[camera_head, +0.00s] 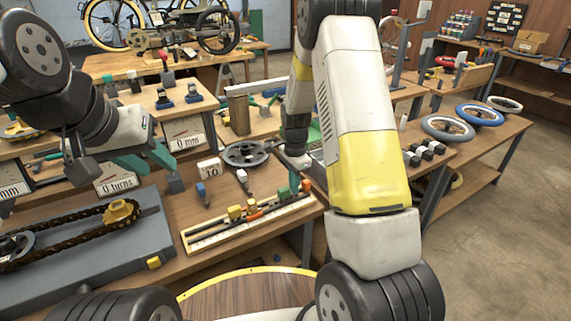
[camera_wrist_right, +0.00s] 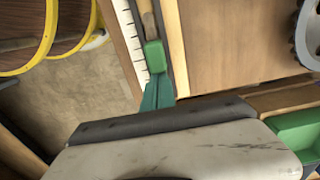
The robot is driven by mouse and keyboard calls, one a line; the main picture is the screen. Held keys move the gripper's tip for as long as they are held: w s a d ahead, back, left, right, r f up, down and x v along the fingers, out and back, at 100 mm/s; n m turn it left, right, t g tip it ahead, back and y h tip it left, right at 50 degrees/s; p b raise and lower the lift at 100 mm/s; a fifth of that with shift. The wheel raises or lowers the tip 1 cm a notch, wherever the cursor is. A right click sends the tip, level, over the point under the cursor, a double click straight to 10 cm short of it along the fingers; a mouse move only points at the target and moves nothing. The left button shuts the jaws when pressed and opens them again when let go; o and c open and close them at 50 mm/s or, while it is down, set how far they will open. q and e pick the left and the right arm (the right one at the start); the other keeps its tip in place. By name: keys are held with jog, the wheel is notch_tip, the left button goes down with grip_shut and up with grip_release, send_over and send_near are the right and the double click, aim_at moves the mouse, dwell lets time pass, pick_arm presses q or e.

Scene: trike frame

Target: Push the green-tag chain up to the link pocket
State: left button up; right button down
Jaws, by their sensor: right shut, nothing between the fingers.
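A long shallow tray (camera_head: 215,238) with a white ruled scale lies on the bench and holds yellow, orange and green pieces. In the right wrist view a green tag (camera_wrist_right: 154,56) sits in the tray's channel beside the scale, with a brown strip beyond it. My right gripper (camera_head: 296,182) is shut at the tray's right end. Its teal fingertips (camera_wrist_right: 158,90) are right at the green tag's near end; whether they touch it is unclear. I cannot make out the link pocket. My left gripper (camera_head: 147,160) is open and empty, its teal fingers apart above the bench left of the tray.
A chain-and-sprocket board (camera_head: 110,240) lies left of the tray. A green bin (camera_wrist_right: 297,135) shows in the right wrist view. Wheels (camera_head: 480,113) lie on the right bench.

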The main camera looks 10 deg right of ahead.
aim_at(281, 190)
jog(key=shift+f, duration=0.35)
jog(key=shift+s+a, duration=0.25)
jog(key=shift+a, duration=0.45)
jog(key=shift+s+a, duration=0.3)
jog(key=shift+a, duration=0.45)
jog(key=shift+s+a, duration=0.25)
jog(key=shift+a, duration=0.45)
